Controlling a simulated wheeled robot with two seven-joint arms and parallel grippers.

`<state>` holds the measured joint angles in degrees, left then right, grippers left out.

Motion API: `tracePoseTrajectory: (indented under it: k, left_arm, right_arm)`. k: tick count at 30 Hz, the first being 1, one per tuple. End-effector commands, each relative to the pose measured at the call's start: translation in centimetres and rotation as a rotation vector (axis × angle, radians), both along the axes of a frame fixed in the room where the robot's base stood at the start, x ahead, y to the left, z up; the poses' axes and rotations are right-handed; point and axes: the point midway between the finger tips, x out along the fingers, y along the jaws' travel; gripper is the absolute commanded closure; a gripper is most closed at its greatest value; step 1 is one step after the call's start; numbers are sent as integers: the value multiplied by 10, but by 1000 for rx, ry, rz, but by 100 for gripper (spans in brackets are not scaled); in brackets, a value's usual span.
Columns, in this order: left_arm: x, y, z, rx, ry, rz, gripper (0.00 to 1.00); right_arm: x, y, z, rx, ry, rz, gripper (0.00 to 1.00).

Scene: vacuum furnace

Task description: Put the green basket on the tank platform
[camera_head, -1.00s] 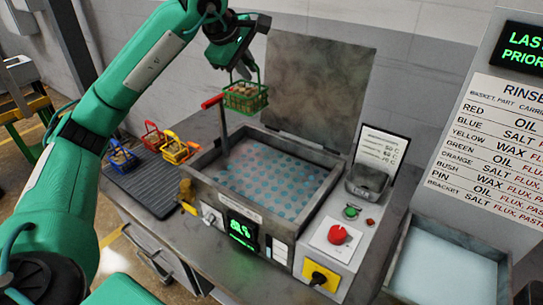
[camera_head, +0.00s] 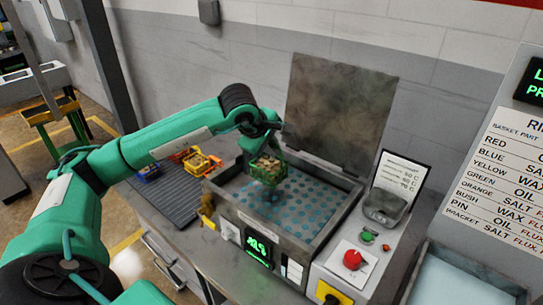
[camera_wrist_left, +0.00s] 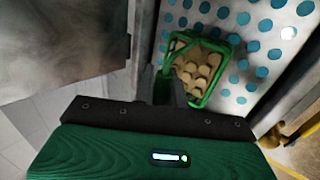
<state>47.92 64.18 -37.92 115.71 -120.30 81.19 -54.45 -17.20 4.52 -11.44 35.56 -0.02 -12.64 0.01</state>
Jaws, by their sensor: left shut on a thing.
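The green basket (camera_head: 268,169) holds several tan parts and hangs from my left gripper (camera_head: 262,135) over the open tank. In the left wrist view the basket (camera_wrist_left: 199,72) hangs upright by its handle, with the gripper (camera_wrist_left: 168,92) shut at the handle. The tank platform (camera_head: 310,206) is the light plate with blue dots inside the tank; it also shows in the left wrist view (camera_wrist_left: 236,85). The basket appears to be just above the platform; I cannot tell whether it touches. My right gripper is not in view.
The tank lid (camera_head: 337,105) stands open behind the tank. Blue (camera_head: 148,172), red and yellow (camera_head: 197,163) baskets sit on the ribbed mat (camera_head: 170,197) at the left.

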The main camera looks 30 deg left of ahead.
Motion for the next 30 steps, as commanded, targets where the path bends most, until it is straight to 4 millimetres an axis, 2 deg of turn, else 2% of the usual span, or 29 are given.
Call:
tracePoseTrajectory:
  k: [10,21,22,25,30]
  left_arm:
    - [0,0,-35,0,1,1,100]
    - [0,0,-40,0,-2,0,100]
    - [0,0,-40,0,0,0,83]
    - [0,0,-39,0,1,0,65]
    - [0,0,-39,0,1,0,65]
  right_arm:
    - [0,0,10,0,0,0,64]
    - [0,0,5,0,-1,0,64]
    - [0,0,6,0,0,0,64]
    - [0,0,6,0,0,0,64]
    - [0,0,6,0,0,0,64]
